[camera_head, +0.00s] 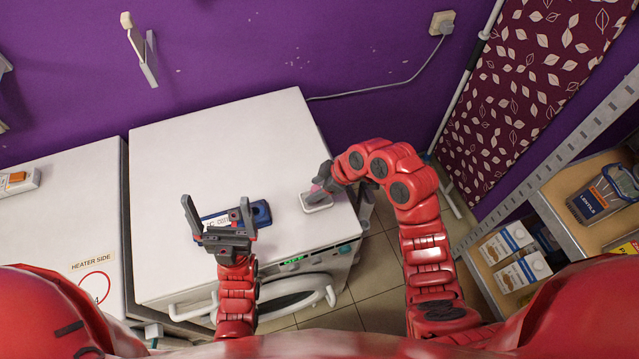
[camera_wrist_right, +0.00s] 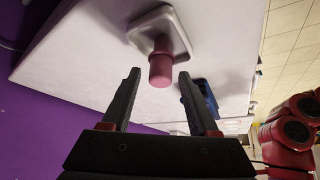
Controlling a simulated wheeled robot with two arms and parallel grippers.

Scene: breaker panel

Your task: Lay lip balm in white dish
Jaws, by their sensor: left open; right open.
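The white dish (camera_head: 318,207) is a small square dish near the right edge of the white washing machine top. It also shows in the right wrist view (camera_wrist_right: 146,21). The lip balm (camera_wrist_right: 160,68) is a pink cylinder that overlaps the dish, with one end pointing toward the wrist camera. Its pink also shows at the dish in the head view (camera_head: 315,188). My right gripper (camera_wrist_right: 162,75) is open around the line of the lip balm, with a gap on both sides. My left gripper (camera_head: 216,208) is open and empty above the machine's front left part.
A blue device with a white label (camera_head: 261,213) lies beside my left gripper. A second white appliance (camera_head: 60,210) stands at the left. A shelf with boxes (camera_head: 520,250) is at the right. The back of the machine top (camera_head: 220,140) is clear.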

